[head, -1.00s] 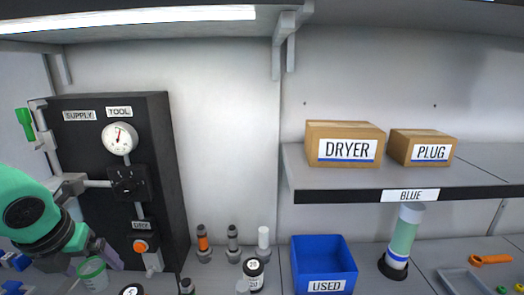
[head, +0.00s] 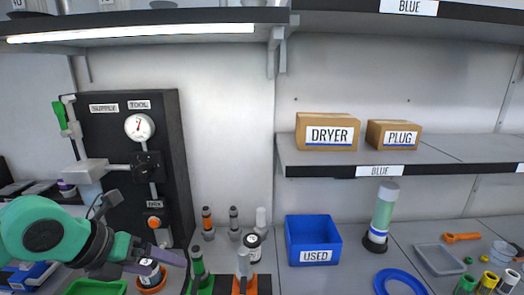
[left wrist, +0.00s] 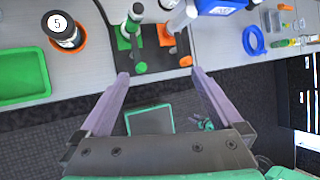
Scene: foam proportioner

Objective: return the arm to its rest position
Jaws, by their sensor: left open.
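My left arm comes in from the left in the head view. Its gripper (head: 176,267) has pale purple fingers pointing right, in front of a labelled jar (head: 149,275) in an orange ring. In the left wrist view the gripper (left wrist: 160,73) is open, with a wide empty gap between the fingers. Dark floor and a green-edged panel (left wrist: 150,120) show beyond the gap. The jar, marked 5 (left wrist: 62,30), stands clear of the fingers there. My right gripper is not in view.
The bench holds a green tray (left wrist: 22,72), a black stand with green and orange bases (left wrist: 150,45), a blue USED bin (head: 313,240) and a blue ring (head: 400,283). The black supply panel (head: 100,150) stands behind the arm. A shelf (head: 420,165) holds two boxes.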

